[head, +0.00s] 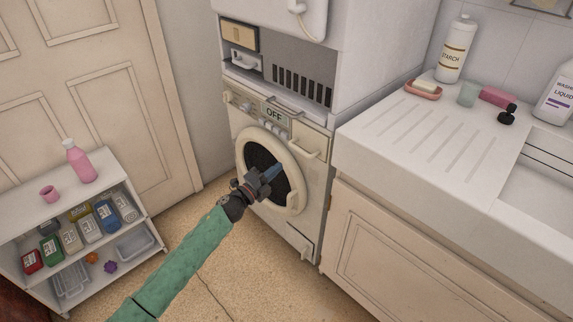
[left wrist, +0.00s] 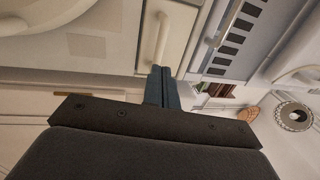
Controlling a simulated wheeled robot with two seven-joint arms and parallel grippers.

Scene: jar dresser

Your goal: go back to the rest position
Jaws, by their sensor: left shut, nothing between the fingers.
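My left gripper (head: 272,172) is at the end of the green-sleeved arm, in front of the round door (head: 297,199) of the washing machine (head: 312,170). Its fingers are shut with nothing between them. In the left wrist view the two dark fingers (left wrist: 161,88) lie together, with a white handle (left wrist: 163,38) beyond them. Whether the fingertips touch the door glass I cannot tell. The round door looks closed, and a sign above it reads OFF (head: 274,113). My right gripper is in neither view.
A white shelf (head: 37,212) with a pink bottle (head: 80,161), pink cup (head: 49,193) and several containers stands at left. At right is a sink counter (head: 385,150) with a starch bottle (head: 456,50) and soap dish (head: 423,91). The floor (head: 215,255) between them is clear.

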